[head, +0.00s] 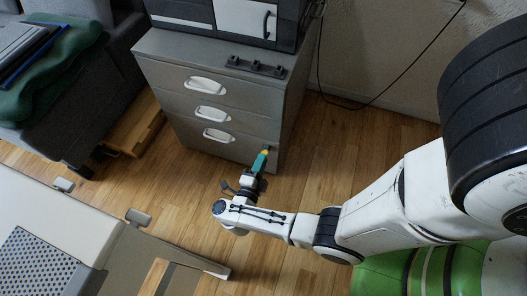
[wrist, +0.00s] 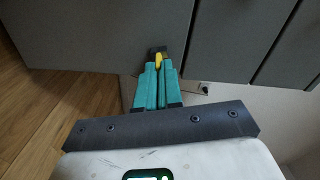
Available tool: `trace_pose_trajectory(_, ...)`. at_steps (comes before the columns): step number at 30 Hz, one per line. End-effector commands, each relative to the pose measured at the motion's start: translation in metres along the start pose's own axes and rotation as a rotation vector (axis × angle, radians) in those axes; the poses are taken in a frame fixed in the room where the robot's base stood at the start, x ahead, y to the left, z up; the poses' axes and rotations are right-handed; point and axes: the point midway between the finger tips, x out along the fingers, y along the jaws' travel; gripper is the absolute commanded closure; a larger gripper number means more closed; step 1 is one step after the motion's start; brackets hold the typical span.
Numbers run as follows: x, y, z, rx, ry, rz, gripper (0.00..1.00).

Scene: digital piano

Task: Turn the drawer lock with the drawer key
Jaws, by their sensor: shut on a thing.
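The grey drawer cabinet (head: 210,75) stands on the floor, with three drawers that look shut. My gripper (head: 263,156) reaches its lower right front. In the wrist view, the teal fingers of my gripper (wrist: 158,68) are shut on the yellow drawer key (wrist: 158,60). The key's far end meets a small dark piece at the cabinet front, which looks like the drawer lock (wrist: 157,49). The key's tip is hidden, so I cannot tell how deep it sits. In the head view the key (head: 265,151) is a tiny yellow spot.
White handles (head: 206,85) mark the drawers. A dark rack (head: 254,67) and a dark appliance lie on the cabinet top. A grey sofa with a green blanket (head: 60,70) is at left. A pale bench-like piece (head: 50,215) is at lower left. Wooden floor (head: 320,150) is clear to the right.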

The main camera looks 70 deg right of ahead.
Motion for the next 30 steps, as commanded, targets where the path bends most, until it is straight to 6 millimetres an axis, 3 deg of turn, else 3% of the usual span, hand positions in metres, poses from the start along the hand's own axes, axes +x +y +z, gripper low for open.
trace_pose_trajectory(6, 0.0006, -0.0014, 0.0001, -0.159, 0.000, 0.000, 1.00)
trace_pose_trajectory(17, 0.0008, -0.0010, 0.0003, -0.191, 0.000, -0.001, 1.00)
trace_pose_trajectory(30, 0.0015, -0.0013, 0.0003, -0.617, 0.000, -0.001, 1.00)
